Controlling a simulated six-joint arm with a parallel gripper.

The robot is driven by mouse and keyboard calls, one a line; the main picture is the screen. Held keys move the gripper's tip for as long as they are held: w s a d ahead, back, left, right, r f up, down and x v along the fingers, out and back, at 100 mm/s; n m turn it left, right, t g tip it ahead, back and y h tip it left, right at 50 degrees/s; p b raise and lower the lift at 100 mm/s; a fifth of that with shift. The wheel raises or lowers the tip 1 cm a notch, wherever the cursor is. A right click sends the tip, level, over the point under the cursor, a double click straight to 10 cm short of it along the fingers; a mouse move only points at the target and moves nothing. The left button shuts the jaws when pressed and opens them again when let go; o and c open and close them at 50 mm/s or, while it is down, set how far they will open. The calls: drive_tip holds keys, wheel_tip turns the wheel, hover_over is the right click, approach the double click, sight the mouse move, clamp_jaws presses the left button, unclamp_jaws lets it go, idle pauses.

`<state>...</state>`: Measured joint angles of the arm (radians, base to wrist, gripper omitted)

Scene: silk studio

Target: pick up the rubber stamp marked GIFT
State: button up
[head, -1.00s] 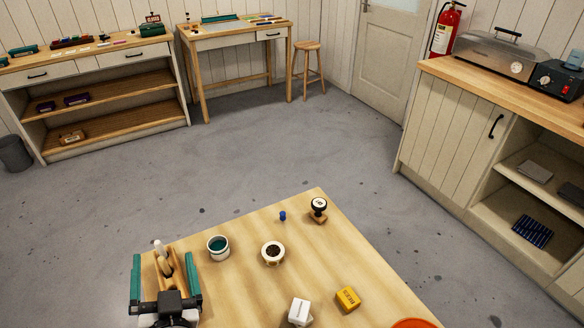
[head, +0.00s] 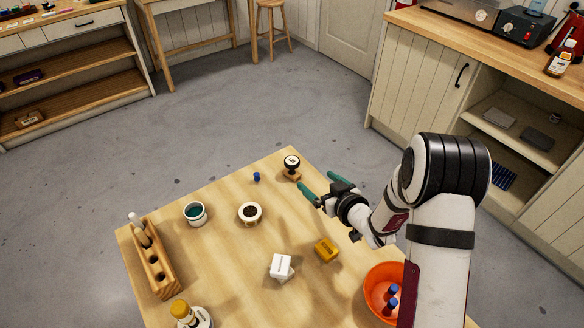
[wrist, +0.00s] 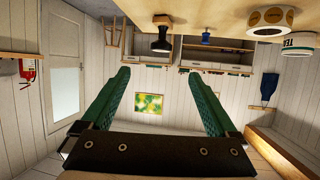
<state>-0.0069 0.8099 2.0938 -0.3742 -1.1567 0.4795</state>
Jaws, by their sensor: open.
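A stamp with a black knob, a pale marked top and a wooden base (head: 292,168) stands upright near the table's far corner. Its marking is too small to read here. My gripper (head: 319,184) is just right of it and a little nearer, low over the table edge, with green fingers spread and empty. In the wrist view, which is upside down, the stamp (wrist: 162,32) hangs from the tabletop along the upper edge. It lies beyond and roughly in line with the gap between my fingertips (wrist: 155,72). No finger is seen touching it.
A small blue piece (head: 256,176) stands left of the stamp. The right side is partly hidden by my arm.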

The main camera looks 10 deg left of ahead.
sight(295, 167)
drive_tip(key=x, duration=1.6)
drive_tip(key=shift+a+f, duration=0.1)
drive_tip(key=shift+f, duration=0.15)
drive_tip(key=c, duration=1.5)
